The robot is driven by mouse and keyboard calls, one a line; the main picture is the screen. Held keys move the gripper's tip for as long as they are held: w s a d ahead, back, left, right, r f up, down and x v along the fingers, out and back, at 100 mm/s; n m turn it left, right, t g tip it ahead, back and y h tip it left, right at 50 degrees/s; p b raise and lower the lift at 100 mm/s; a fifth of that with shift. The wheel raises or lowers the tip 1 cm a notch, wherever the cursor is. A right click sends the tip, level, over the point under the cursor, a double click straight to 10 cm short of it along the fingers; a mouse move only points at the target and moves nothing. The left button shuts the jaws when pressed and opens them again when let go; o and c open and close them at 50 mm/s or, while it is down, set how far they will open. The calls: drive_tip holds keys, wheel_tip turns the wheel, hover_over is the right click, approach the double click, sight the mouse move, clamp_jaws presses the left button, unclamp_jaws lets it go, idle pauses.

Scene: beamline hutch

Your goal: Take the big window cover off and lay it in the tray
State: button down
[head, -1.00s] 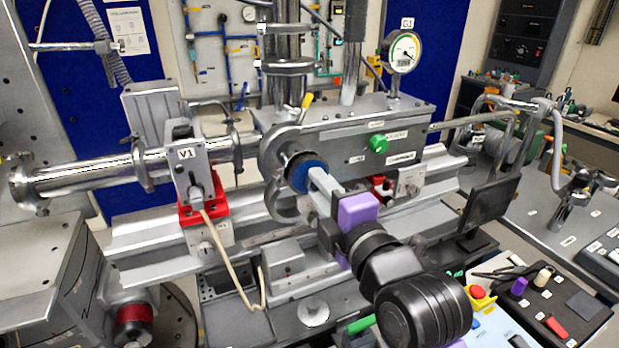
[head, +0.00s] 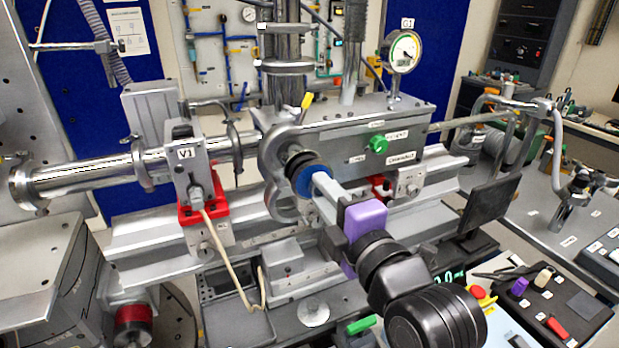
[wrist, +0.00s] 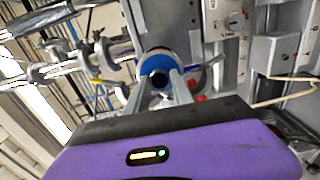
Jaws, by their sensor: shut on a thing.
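The big window cover is a blue round cap (head: 313,179) in front of the round port on the steel chamber. It also shows in the wrist view (wrist: 152,66), between the fingertips, with a dark round centre. My gripper (head: 320,186) is shut on the cover, with its fingers reaching up and left from the purple hand. Black rings (head: 296,160) show behind the cover, between it and the port flange (head: 270,152). I cannot tell whether the cover still touches them. A shallow grey tray-like piece (head: 236,322) lies low at the front; I cannot tell whether it is the tray.
The chamber (head: 340,140) carries a green knob (head: 377,144) and a gauge (head: 404,50). Valve V1 (head: 190,168), on a red base, stands left, its pale cable (head: 236,265) hanging down. A control box (head: 560,312) is at the lower right.

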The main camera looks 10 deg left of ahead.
drive_tip(key=shift+s+d, duration=0.1)
drive_tip(key=shift+b+v, duration=0.35)
drive_tip(key=shift+v, duration=2.05)
